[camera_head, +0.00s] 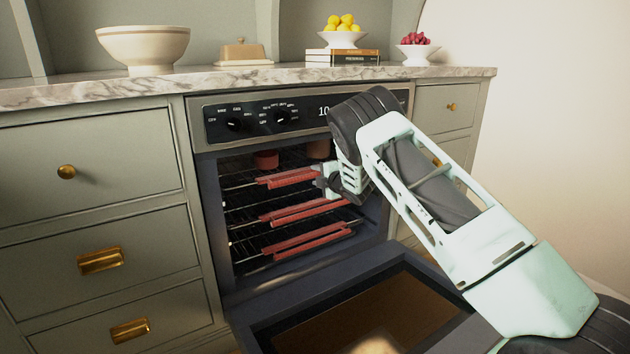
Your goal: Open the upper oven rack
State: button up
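The oven (212,187) is built into the cabinets, and its door (262,330) is folded down open. Inside are three wire racks with red front bars. My gripper (322,183) is at the right end of the upper rack's red bar, coming from the right. Its fingers are small and partly hidden by my wrist, so I cannot tell whether they grip the bar. The middle rack (300,211) and lower rack (305,243) are below.
The marble counter (215,80) above holds a white bowl (144,47), a butter dish (243,52), books (342,57) with a lemon bowl (342,37), and a raspberry bowl (417,52). Drawers with brass handles flank the oven. The open door fills the low space in front.

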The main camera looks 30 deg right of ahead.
jog(key=shift+w+f, duration=0.15)
jog(key=shift+w, duration=0.75)
grip_shut()
jog(key=shift+s, duration=0.15)
